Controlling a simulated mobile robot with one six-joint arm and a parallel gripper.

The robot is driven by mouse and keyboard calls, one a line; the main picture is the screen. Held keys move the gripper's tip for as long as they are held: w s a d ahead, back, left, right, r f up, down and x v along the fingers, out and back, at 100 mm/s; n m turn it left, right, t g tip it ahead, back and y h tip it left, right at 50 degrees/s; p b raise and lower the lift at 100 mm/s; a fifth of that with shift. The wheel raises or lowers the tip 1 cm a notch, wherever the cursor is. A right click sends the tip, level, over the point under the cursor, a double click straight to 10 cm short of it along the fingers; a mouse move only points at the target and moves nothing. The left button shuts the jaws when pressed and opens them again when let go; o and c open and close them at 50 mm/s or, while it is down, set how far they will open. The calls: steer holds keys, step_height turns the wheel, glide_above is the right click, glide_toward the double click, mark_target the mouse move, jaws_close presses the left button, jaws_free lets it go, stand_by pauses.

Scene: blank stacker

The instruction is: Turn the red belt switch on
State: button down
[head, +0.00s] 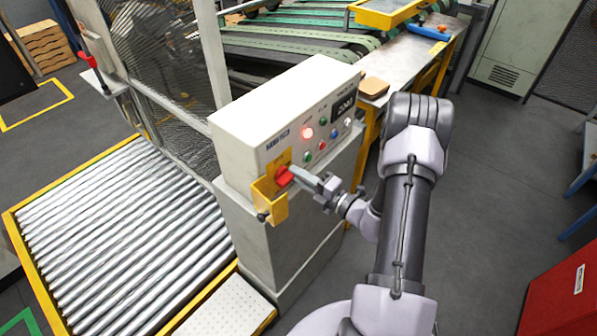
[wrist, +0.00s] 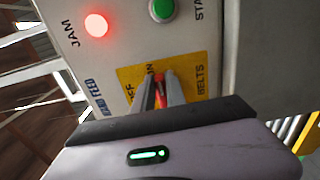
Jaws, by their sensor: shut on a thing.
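The red belt switch (head: 284,176) is on the yellow plate at the lower left of the control box front (head: 262,152). In the wrist view the red switch (wrist: 160,92) shows between my two fingers, over the yellow plate (wrist: 195,72) marked OFF, ON and BELTS. My gripper (head: 292,173) is at the switch and is shut on it. It also shows in the wrist view (wrist: 160,88). The fingers hide most of the knob and part of the plate's lettering, so I cannot tell exactly which mark the switch points to.
A yellow bracket (head: 271,204) juts out around the switch. A lit red JAM lamp (wrist: 96,25) and a green button (wrist: 162,10) sit above it. A roller conveyor (head: 100,230) lies to the left. A red box (head: 560,300) stands at the lower right; the floor between is clear.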

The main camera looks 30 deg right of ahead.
stand_by(0.4)
steer(key=c, duration=1.4)
jaws_free()
steer(key=shift+o, duration=0.2)
steer(key=v, duration=1.7)
steer(key=shift+s+p, duration=0.2)
steer(key=shift+p, duration=0.15)
